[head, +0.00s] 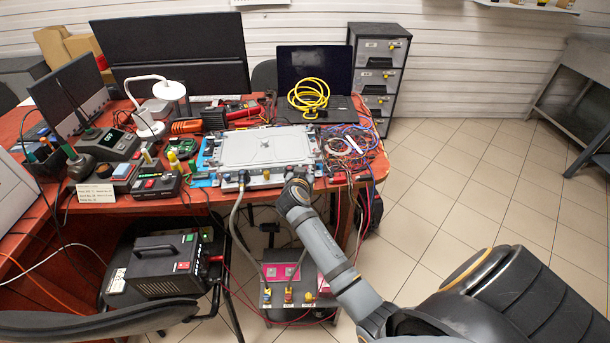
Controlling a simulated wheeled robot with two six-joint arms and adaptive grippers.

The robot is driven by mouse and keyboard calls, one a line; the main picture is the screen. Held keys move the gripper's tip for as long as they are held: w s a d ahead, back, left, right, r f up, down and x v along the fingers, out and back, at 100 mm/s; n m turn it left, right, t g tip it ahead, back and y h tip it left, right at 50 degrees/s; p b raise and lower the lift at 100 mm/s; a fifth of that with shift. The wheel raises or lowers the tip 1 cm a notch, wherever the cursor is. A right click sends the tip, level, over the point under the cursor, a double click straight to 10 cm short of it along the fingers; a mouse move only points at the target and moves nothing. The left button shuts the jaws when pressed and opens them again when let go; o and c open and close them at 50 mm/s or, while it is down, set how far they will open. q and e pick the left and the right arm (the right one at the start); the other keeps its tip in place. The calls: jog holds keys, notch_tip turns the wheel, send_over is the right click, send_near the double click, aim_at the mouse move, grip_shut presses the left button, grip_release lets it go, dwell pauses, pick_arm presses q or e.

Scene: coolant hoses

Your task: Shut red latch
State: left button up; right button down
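A grey metal plate (265,148) lies on the red table, with hose fittings along its front edge. A grey hose (236,225) hangs from the front left fitting (243,178) down to a grey box (275,311) below the table. On this box are small coloured connector parts, one of them red (289,291); I cannot tell whether it is the red latch or how it stands. My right arm reaches up to the plate's front edge. My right gripper (293,178) is by the front right fitting, its fingers mostly hidden by the wrist. My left gripper is not in view.
A black power unit (162,266) stands at lower left by a chair (95,322). Tools and meters crowd the table's left side, and loose cables (347,145) lie right of the plate. A yellow cable coil (309,96) is on the laptop. The tiled floor at right is clear.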

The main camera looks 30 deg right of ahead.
dwell(0.4)
jog(key=c, duration=1.5)
grip_release()
jog(key=v, duration=0.7)
jog(key=shift+s+a, duration=0.15)
jog(key=shift+a, duration=0.05)
